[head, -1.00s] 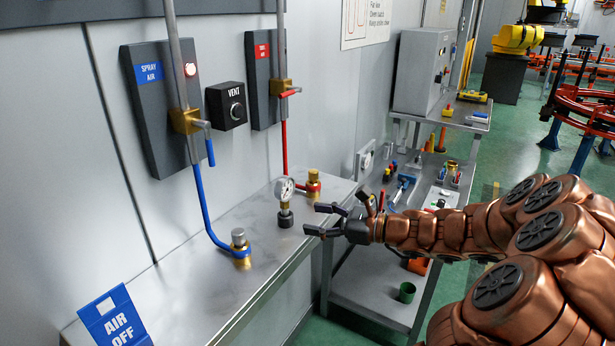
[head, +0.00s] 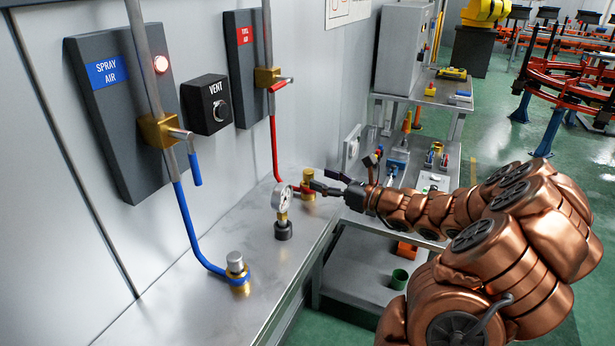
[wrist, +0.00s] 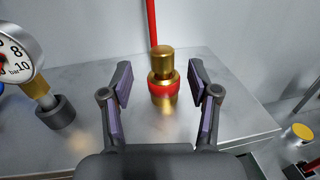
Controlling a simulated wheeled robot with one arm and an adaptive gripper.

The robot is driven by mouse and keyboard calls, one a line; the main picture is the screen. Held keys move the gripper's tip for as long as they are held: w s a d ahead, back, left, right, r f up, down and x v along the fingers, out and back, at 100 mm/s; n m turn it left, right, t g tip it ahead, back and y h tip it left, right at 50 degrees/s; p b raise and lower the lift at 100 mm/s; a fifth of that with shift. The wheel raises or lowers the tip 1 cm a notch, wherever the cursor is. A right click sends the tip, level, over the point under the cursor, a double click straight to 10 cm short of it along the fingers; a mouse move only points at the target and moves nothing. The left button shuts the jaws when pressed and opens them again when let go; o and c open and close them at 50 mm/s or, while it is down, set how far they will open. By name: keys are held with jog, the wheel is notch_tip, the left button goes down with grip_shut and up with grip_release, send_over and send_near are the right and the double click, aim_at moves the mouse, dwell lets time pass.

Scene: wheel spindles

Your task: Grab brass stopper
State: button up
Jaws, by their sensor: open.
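The brass stopper (wrist: 162,61) stands upright at the top of a brass fitting with a red collar (wrist: 163,88) on the metal bench. In the head view the stopper (head: 307,174) is at the back right of the bench, at the end of the red hose, partly overlapped by my fingers. My gripper (wrist: 162,82) is open and empty. In the wrist view its two fingers spread left and right of the fitting, with gaps on both sides. In the head view my gripper (head: 322,181) reaches in from the right, close to the fitting.
A pressure gauge (head: 281,196) on a dark base stands just left of the fitting. A silver-capped brass fitting (head: 236,264) with a blue hose is nearer on the bench. The wall carries the spray air panel (head: 112,110) and the vent box (head: 208,104).

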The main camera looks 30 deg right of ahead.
aim_at(313, 175)
jog(key=shift+p+x, duration=1.05)
jog(key=shift+x, duration=1.7)
jog(key=shift+d, duration=0.15)
grip_shut()
